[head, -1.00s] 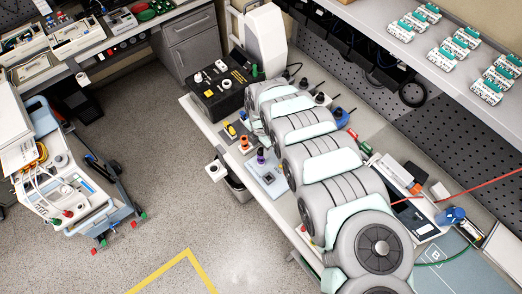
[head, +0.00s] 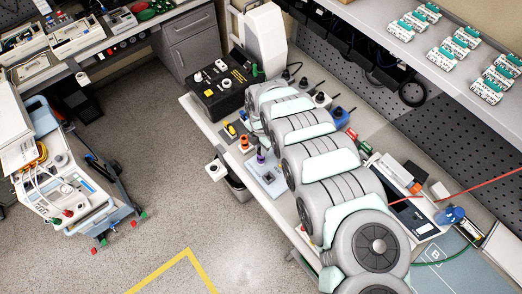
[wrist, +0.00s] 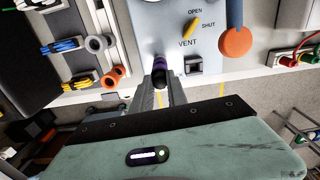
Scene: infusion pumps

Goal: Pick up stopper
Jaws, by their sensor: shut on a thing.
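A small dark purple stopper (wrist: 160,66) shows between the fingertips of my gripper (wrist: 161,83) in the wrist view. My gripper is shut on it, and the fingers hide part of its sides. The stopper is at the edge of the pale panel (wrist: 154,24) marked VENT, and I cannot tell whether it still touches the panel. In the head view the purple stopper (head: 261,159) shows over the pale panel (head: 270,185) near the bench's front edge. My arm covers much of the bench there, and my fingers are not clear in that view.
An orange cylindrical part (wrist: 113,76) and a grey one (wrist: 97,43) lie left of my gripper in the wrist view. A yellow OPEN/SHUT lever (wrist: 192,27) and a large orange disc (wrist: 235,42) are to the right. A black box (head: 217,90) stands further back on the bench.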

